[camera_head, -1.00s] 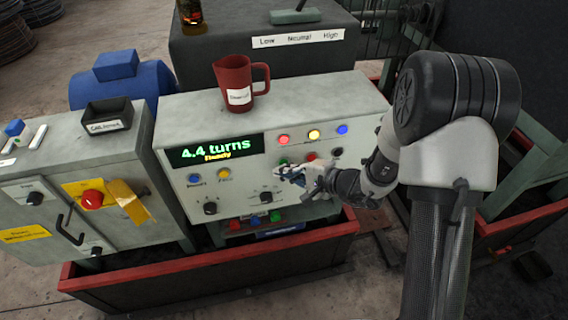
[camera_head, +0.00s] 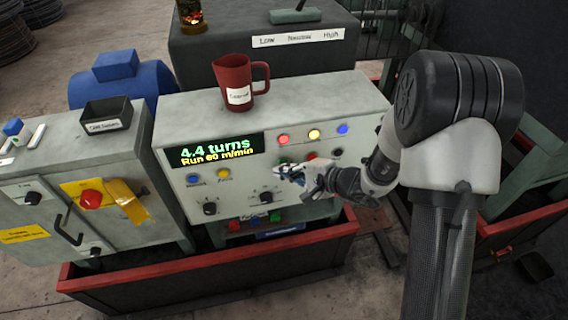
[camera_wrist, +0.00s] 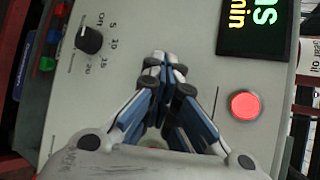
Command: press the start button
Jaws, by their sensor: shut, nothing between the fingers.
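The grey control panel (camera_head: 180,130) faces me with its lit display (camera_head: 215,149), which reads "4.4 turns" and "Run 60 m/min". A green button (camera_head: 283,161) shows partly, just above my gripper (camera_head: 280,170); its label is hidden or unreadable. My gripper is shut and empty, with its fingertips close in front of the panel beside the green button. I cannot tell whether they touch it. In the wrist view my closed fingers (camera_wrist: 165,62) lie between a black knob (camera_wrist: 89,40) and a lit red lamp (camera_wrist: 245,104); the green button does not show clearly there.
A red mug (camera_head: 233,80) stands on top of the panel. A red button (camera_head: 312,157) lies just right of the gripper. Yellow (camera_head: 314,134) and blue (camera_head: 342,129) lamps sit above. A cabinet with a red switch (camera_head: 91,199) stands left. Free space lies in front of the panel.

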